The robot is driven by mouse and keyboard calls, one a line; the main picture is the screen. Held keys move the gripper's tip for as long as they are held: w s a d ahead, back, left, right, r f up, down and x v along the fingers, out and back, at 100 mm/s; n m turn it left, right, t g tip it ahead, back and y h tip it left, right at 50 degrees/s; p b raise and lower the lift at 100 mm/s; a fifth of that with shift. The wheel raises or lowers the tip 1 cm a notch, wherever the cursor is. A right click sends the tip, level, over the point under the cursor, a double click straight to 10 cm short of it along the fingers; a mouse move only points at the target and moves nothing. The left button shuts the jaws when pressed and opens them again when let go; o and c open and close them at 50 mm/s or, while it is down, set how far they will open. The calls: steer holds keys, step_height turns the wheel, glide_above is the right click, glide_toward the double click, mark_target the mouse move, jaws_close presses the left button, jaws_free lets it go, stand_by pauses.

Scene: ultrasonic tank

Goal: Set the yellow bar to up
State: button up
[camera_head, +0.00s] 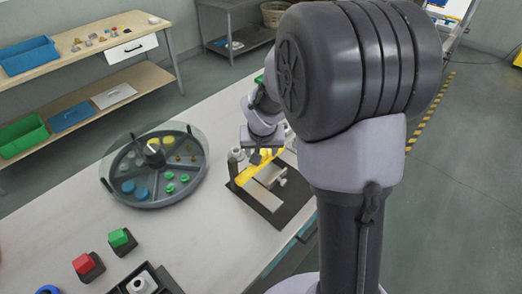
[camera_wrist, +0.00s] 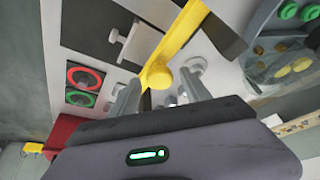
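The yellow bar (camera_head: 262,165) lies slanted across the fixture with the dark base plate (camera_head: 284,214) on the table. In the wrist view the yellow bar (camera_wrist: 177,42) runs from the top edge down to a round yellow end (camera_wrist: 160,77) between my fingers. My gripper (camera_head: 256,157) is right over the bar in the head view. In the wrist view my gripper (camera_wrist: 160,92) has its two fingers apart, one on each side of the yellow end. Gaps seem to show beside it, but I cannot tell whether a finger touches it. My arm hides part of the fixture.
A round divided tray (camera_head: 144,203) with coloured pieces stands left of the fixture, under a clear cover. Red (camera_head: 83,263) and green (camera_head: 120,238) buttons are at the front left. A workbench (camera_head: 95,50) with bins stands behind. The table between tray and fixture is clear.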

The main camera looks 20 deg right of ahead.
jaws_close()
stand_by(1.2)
